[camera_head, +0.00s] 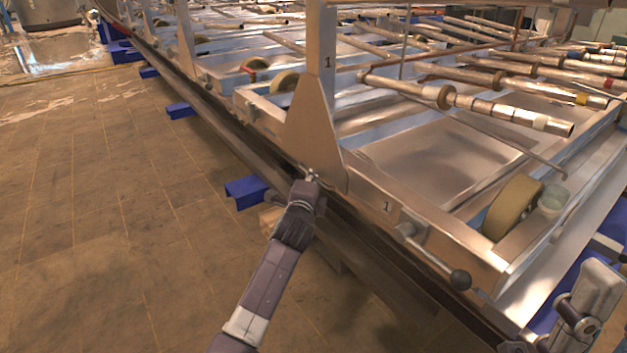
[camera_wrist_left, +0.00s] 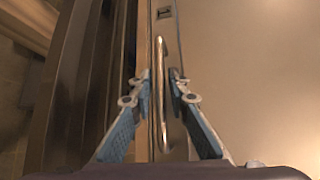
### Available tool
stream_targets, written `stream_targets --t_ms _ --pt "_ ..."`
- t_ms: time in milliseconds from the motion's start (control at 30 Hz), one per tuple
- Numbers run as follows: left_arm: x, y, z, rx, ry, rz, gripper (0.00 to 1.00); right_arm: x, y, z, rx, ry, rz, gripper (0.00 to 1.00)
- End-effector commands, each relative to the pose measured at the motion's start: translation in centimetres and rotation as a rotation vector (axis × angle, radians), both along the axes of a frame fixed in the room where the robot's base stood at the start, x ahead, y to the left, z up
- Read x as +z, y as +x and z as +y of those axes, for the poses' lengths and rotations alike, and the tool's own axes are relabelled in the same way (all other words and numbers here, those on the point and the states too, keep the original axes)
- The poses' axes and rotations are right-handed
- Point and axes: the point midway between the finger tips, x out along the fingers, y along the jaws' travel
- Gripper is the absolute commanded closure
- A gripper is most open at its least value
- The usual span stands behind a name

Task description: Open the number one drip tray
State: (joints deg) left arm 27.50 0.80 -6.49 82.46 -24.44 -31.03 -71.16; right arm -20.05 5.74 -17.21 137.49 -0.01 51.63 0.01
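The number one drip tray (camera_head: 440,160) is a wide, shallow metal tray inside the silver frame, with a "1" label (camera_head: 387,207) on the frame's front edge. My left gripper (camera_head: 312,178) is at that front edge, left of the label, by the foot of an upright post. In the left wrist view, a thin metal bar handle (camera_wrist_left: 159,75) runs lengthwise between the two fingers of my left gripper (camera_wrist_left: 155,88). The fingers are apart, one on each side of the handle. I cannot tell whether either touches it.
The upright post (camera_head: 328,45), also marked "1", stands just beyond my left gripper. A lever with a black ball end (camera_head: 460,279) sticks out to the right. Metal rollers (camera_head: 470,103) lie above the tray. Blue supports (camera_head: 246,190) stand below. The tiled floor (camera_head: 110,220) at left is clear.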

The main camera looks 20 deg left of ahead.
Motion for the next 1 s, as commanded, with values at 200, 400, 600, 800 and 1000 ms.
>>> stream_targets --t_ms 200,400,600,800,1000 --pt "0.0 0.1 0.0 0.000 0.000 0.000 0.84 0.0 0.0 0.0 0.000 0.000 0.001 0.60" --pt "0.0 0.1 0.0 0.000 0.000 0.000 1.00 0.0 0.0 0.0 0.000 0.000 0.001 0.60" --pt "0.0 0.1 0.0 0.000 0.000 0.000 1.00 0.0 0.0 0.0 0.000 0.000 0.001 0.60" --pt "0.0 0.1 0.0 0.000 0.000 0.000 1.00 0.0 0.0 0.0 0.000 0.000 0.001 0.60" --pt "0.0 -0.4 0.4 0.001 0.001 0.003 1.00 0.3 1.3 0.3 -0.004 -0.018 0.055 0.60"
